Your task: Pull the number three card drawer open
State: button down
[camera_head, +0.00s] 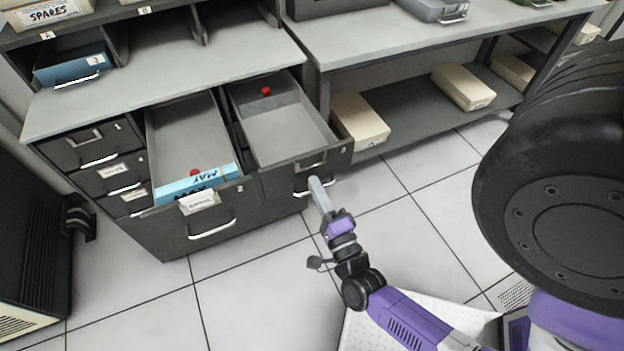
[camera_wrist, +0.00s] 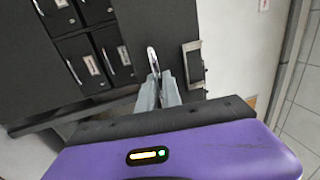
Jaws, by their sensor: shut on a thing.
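Two dark drawers stand pulled open side by side in the grey cabinet. The right open drawer (camera_head: 285,135) looks empty but for a small red object (camera_head: 266,91) at its back. My gripper (camera_head: 318,188) is at this drawer's front, shut on its silver handle (camera_wrist: 153,60); the fingers (camera_wrist: 160,92) close on the handle's end in the wrist view. The number on the held drawer is too small to read.
Closed drawers (camera_head: 92,145) are stacked at the left. A blue tray (camera_head: 75,65) marked 3 sits on the shelf above. A bench (camera_head: 400,30) with cream boxes (camera_head: 360,120) on its lower shelf stands at right. The tiled floor before the cabinet is mostly clear.

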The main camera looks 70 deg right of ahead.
jog(key=shift+f, duration=0.1)
jog(key=c, duration=1.8)
grip_release()
jog(key=b+v, duration=0.1)
jog(key=v, duration=0.7)
